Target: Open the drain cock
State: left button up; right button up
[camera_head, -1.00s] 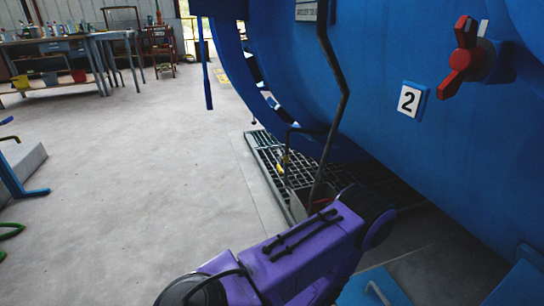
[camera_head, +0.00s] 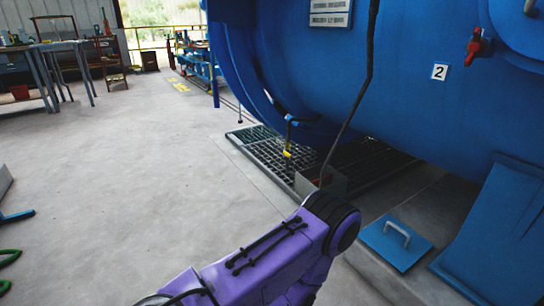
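A small cock with a yellow handle (camera_head: 287,153) hangs on a dark bent pipe (camera_head: 289,132) under the blue vessel, above the floor grating. I cannot tell whether it is open or shut. A red valve handle (camera_head: 474,46) sits on the vessel's side at the upper right, beside a white plate marked 2 (camera_head: 439,72). No label shows which of the two is the drain cock. One purple arm of mine reaches up from the bottom; its gripper is not visible. No other gripper shows.
A floor grating (camera_head: 262,152) lies under the large blue vessel (camera_head: 420,110). A thin dark pipe (camera_head: 350,110) runs down to a small grey box (camera_head: 330,180). A blue floor cover with a handle (camera_head: 395,242) lies at right. Open floor spreads left; workbenches stand behind.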

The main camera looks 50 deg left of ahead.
aim_at(288, 155)
jog(key=u, duration=0.75)
jog(key=i, duration=0.9)
jog(key=u, duration=0.9)
jog(key=i, duration=0.3)
jog(key=u, duration=0.2)
